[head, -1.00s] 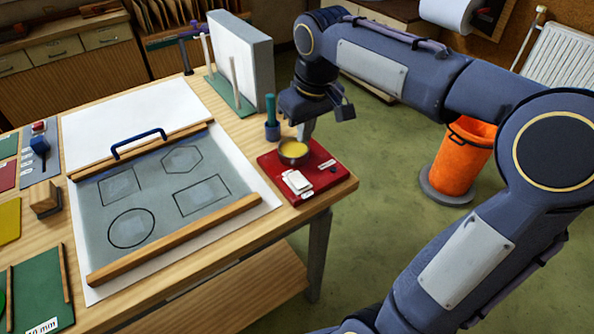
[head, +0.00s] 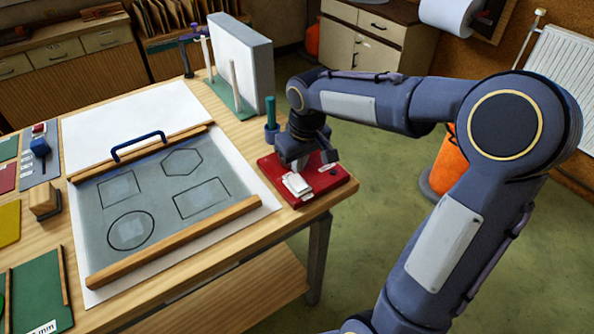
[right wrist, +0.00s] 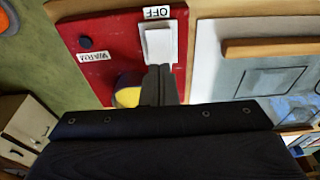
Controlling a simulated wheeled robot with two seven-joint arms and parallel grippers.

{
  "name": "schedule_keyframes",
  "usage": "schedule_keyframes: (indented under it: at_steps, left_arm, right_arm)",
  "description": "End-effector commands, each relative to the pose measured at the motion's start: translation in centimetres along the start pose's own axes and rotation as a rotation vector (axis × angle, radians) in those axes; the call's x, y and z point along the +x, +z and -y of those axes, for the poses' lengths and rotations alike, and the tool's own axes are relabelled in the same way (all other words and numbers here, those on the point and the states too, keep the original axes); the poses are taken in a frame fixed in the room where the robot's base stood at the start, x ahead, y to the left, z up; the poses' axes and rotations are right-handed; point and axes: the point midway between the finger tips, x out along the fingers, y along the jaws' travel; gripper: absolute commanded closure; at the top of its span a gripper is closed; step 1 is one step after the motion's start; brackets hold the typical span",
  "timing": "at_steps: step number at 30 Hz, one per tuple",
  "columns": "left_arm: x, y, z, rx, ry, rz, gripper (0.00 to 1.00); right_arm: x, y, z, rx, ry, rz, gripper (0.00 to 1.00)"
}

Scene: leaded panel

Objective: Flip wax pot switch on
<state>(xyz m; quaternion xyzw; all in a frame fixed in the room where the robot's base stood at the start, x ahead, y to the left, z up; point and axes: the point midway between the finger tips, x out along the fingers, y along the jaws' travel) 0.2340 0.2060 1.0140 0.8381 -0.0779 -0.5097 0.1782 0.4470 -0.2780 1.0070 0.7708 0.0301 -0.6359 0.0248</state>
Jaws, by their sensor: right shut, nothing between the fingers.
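The red base of the wax pot (head: 330,181) sits on the bench's right corner. Its white rocker switch (head: 297,186) is at the front of the base, and shows in the right wrist view (right wrist: 159,44) beside an OFF label (right wrist: 157,12). My right gripper (right wrist: 158,70) is shut and empty, its fingertips at the switch's near edge; I cannot tell whether they touch it. In the head view the gripper (head: 297,168) covers the pot. Yellow wax (right wrist: 128,96) shows partly behind the fingers. My left gripper is not in view.
A dark knob (right wrist: 86,43) and a WARM label (right wrist: 93,57) are on the same base. A green-handled tool in a cup (head: 271,130) stands close to my right gripper. The leaded panel (head: 155,190) lies left of the base, between wooden bars.

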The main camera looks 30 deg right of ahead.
Motion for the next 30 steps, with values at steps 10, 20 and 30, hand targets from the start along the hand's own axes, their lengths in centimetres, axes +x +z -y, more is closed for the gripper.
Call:
schedule_keyframes:
  at_steps: [10,20,30]
  left_arm:
    - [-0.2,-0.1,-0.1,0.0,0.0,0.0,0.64]
    - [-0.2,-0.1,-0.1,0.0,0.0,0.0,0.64]
    - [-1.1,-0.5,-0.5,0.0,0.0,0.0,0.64]
  right_arm:
    - [3.4,0.0,0.0,0.001,0.0,0.0,1.0]
    - [3.5,0.0,0.0,0.0,0.0,0.0,1.0]
    - [4.3,-0.2,0.0,0.0,-0.002,0.078,1.0]
